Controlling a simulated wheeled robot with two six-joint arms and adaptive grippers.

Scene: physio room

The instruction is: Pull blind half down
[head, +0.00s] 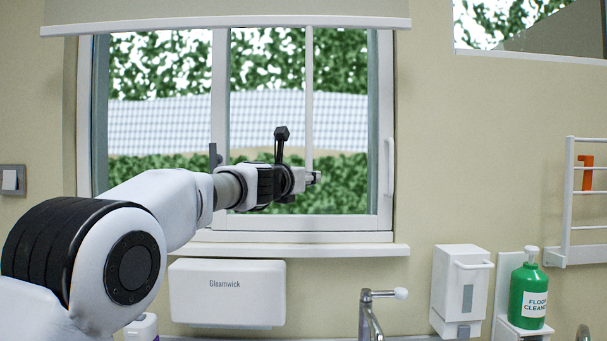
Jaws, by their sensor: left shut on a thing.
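The blind (225,10) is a beige roller sheet at the top of the window, with a white bottom bar (225,27) just over the top of the glass. A thin white pull wand (309,95) hangs straight down from the bar, right of the window's middle. My left gripper (313,178) is shut on the wand's lower end, in front of the lower part of the window. The fingers are small in view and the grip itself is partly hidden. My right gripper is not in view.
A white sill (300,250) juts out below the window, and a handle (390,167) stands on its right frame. Below are a white Gleamwick box (228,293), a tap (370,312), a dispenser (460,290) and a green cleaner bottle (529,294). A rail (568,200) is at right.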

